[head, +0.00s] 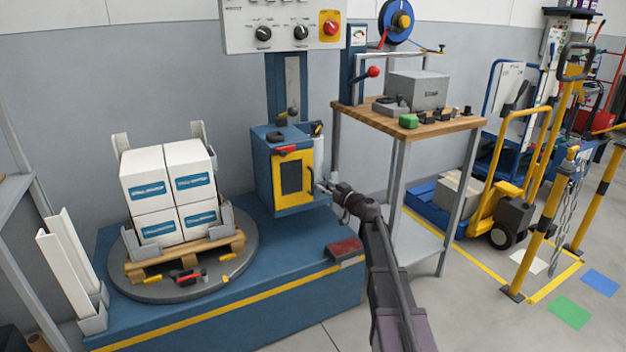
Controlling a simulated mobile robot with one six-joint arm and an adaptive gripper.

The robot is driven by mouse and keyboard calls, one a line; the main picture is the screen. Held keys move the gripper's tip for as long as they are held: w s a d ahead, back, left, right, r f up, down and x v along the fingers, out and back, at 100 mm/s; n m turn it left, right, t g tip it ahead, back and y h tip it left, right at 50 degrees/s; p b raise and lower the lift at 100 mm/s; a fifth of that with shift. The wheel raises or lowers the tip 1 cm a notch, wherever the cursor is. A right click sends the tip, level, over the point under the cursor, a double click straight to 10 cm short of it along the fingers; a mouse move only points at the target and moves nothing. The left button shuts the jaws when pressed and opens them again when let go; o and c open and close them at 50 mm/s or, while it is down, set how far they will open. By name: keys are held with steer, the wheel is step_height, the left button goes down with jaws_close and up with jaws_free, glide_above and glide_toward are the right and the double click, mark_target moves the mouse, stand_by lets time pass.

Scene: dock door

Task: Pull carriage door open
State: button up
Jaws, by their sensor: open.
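The carriage (262,172) is a blue box on the mast of the wrapping machine, left of the picture's middle. Its yellow door (293,205) has a dark window and looks shut against the box. A small red part (286,150) sits above the door. My gripper (323,187) is just right of the door's right edge, its fingers pointing left at it. The gripper is open and small in view; whether a fingertip touches the door I cannot tell. My arm comes up from the lower right.
Four stacked white cartons (168,190) stand on a pallet on the round turntable (130,284) at left. A control panel (283,25) hangs above the carriage. A wooden-topped bench (455,122) stands close at right. Open floor (475,300) lies at lower right.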

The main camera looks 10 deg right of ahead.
mark_target(313, 179)
steer(key=x, duration=0.7)
steer(key=shift+w+a, duration=0.2)
steer(key=shift+w, duration=0.15)
steer(key=shift+c, duration=0.2)
jaws_close()
